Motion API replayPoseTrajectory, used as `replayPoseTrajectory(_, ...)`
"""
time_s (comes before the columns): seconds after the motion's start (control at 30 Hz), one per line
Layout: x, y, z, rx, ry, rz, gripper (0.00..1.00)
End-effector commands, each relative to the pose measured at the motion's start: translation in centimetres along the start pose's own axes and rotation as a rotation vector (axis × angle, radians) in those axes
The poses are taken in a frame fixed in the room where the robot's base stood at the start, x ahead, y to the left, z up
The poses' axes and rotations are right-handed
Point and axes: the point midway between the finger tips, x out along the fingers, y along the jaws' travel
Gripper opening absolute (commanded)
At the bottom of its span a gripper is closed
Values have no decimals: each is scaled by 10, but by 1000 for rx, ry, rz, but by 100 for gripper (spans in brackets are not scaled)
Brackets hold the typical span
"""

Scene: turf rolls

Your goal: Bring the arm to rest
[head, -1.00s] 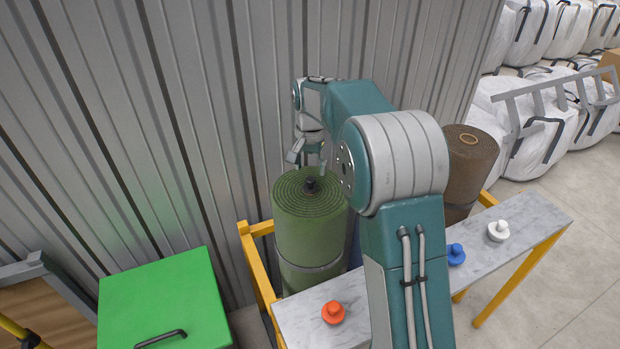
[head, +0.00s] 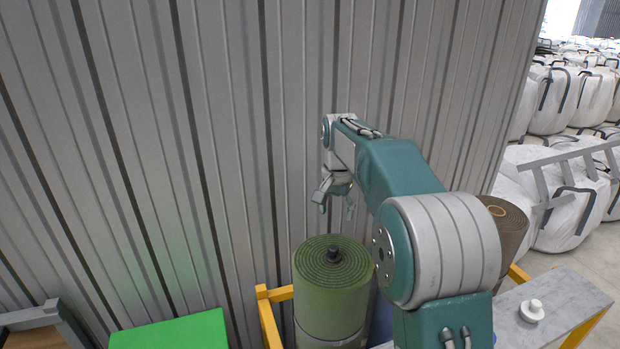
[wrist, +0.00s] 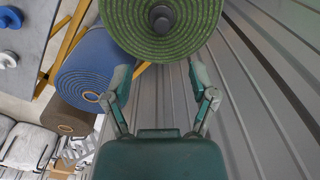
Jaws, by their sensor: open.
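My gripper (head: 337,200) hangs above the green turf roll (head: 333,285), near the corrugated wall. Its two fingers are spread apart and hold nothing. In the wrist view the open fingers (wrist: 159,88) show with the green roll's spiral top (wrist: 160,45) beyond them. A dark knob (head: 333,253) stands in the middle of that roll's top, clear of the fingers. The roll stands upright in a yellow-framed rack.
A corrugated metal wall (head: 200,120) rises close behind my gripper. A blue roll (wrist: 95,65) and a brown roll (head: 508,222) stand beside the green one. A grey shelf (head: 565,295) carries a white knob (head: 532,310). A green box (head: 175,332) is at lower left.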

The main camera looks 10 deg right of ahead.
Motion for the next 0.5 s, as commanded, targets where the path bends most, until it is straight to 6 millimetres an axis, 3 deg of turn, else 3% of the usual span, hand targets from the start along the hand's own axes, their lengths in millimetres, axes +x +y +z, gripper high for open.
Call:
replayPoseTrajectory(0.2,-37,27,41,-87,68,-39,75)
replayPoseTrajectory(0.5,-65,68,106,-218,166,-83,75)
